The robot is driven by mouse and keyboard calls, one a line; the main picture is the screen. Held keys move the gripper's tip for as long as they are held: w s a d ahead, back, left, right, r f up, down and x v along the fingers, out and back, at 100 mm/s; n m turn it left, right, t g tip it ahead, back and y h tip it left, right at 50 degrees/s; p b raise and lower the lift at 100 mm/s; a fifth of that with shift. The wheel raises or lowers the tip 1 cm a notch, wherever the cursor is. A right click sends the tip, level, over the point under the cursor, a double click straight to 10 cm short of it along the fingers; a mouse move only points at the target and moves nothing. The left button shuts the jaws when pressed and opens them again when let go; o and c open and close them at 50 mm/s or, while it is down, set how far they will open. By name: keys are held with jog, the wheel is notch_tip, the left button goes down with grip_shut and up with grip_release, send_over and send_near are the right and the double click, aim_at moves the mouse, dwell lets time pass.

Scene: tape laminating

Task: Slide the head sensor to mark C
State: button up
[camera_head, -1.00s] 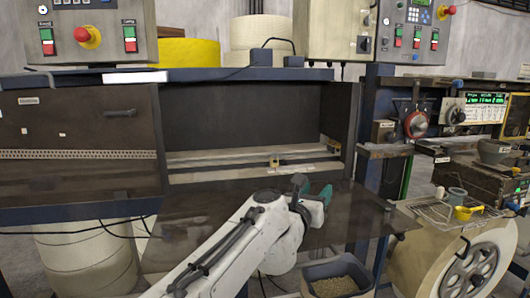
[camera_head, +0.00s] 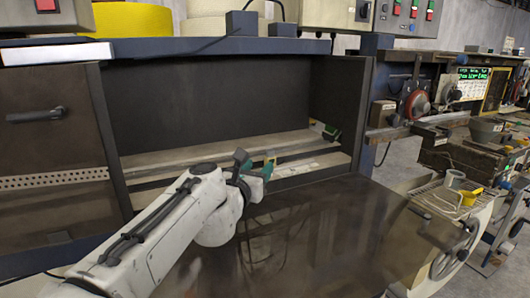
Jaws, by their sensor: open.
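The rail (camera_head: 215,152) runs along the back of the open bay in the dark cabinet. A small yellow-and-dark piece, probably the head sensor (camera_head: 271,161), shows on it just beyond my gripper. My gripper (camera_head: 260,172), with teal fingers, is open in front of the rail and partly covers this piece. I cannot tell whether they touch. Another small yellow-and-dark block (camera_head: 326,130) sits at the rail's right end. A pale strip (camera_head: 298,167) with small marks lies along the front ledge, right of my gripper. Its letters are too small to read, so I cannot pick out mark C.
A dark glossy panel (camera_head: 330,235) extends in front of the bay, below my arm. The bay's right side wall (camera_head: 338,95) bounds the rail. A perforated strip (camera_head: 55,178) is at left. A bench with a grey cup (camera_head: 454,179) and yellow scoop (camera_head: 470,196) stands at right.

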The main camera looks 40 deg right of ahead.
aim_at(269, 156)
jog(key=p+x, duration=0.1)
jog(key=x, duration=0.8)
jog(key=shift+w+d+p, duration=0.1)
jog(key=shift+d+p, duration=0.2)
jog(key=shift+c, duration=0.3)
grip_shut()
